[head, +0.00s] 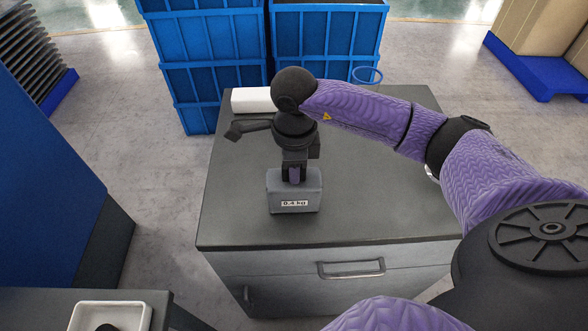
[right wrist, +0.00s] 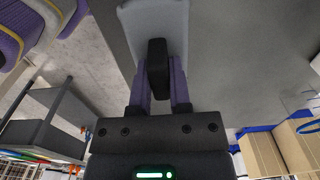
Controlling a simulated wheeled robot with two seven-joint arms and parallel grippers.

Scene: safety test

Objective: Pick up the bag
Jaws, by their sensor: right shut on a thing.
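The bag (head: 294,200) is a small grey block-like pack with a white label reading "0.4 kg". It is upright on or just above the dark grey cabinet top; I cannot tell if it touches. My right gripper (head: 294,174) comes down on it from above and is shut on its top. In the right wrist view, the two purple fingers (right wrist: 160,88) close around a black part (right wrist: 157,68) at the bag (right wrist: 172,18). My left gripper is not in view.
The grey cabinet (head: 370,205) has free room on its top around the bag. Blue crates (head: 210,50) are stacked behind. A white tray (head: 85,318) is at the lower left.

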